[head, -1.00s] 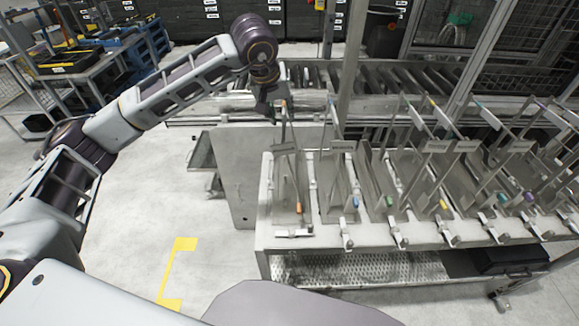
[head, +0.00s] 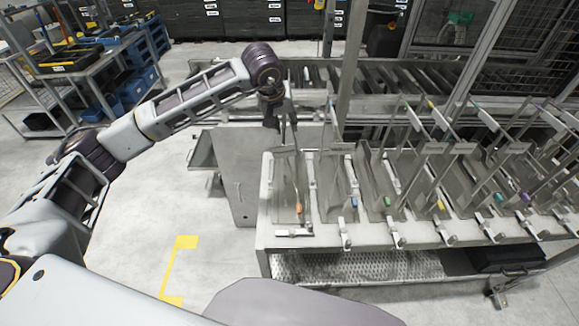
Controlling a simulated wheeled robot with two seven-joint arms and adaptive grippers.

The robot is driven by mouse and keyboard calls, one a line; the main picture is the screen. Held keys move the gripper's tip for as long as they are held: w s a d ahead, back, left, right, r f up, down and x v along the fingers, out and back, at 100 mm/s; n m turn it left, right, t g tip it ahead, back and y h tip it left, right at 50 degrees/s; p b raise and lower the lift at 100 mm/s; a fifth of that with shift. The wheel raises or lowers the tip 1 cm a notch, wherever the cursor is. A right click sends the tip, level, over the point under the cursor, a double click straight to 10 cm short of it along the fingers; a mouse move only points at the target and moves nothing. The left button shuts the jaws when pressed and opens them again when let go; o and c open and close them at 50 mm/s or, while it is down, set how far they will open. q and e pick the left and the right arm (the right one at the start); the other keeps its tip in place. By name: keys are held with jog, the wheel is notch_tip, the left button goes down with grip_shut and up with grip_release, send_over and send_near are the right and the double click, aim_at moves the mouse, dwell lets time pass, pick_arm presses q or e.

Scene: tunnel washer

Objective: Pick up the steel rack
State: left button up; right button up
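Several steel racks stand in a row on the steel bench. The leftmost steel rack (head: 284,182) stands upright at the bench's left end, with an orange mark low on it and a thin upright handle. My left gripper (head: 281,122) points down at the top of this handle and overlaps it in the head view. The gripper hides the handle's tip. The fingers are small and dark, so I cannot tell whether they are closed on it. The rack still rests on the bench. My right gripper is not in view.
Other racks with blue, green, yellow and purple marks stand close on the right, beginning with the blue-marked rack (head: 338,182). A roller conveyor (head: 400,82) runs behind the bench (head: 320,236). A metal post (head: 350,70) rises nearby. The floor (head: 150,205) on the left is clear.

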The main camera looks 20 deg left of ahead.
pick_arm(q)
grip_shut()
dwell(0.6)
jog(key=shift+w+r, duration=0.15)
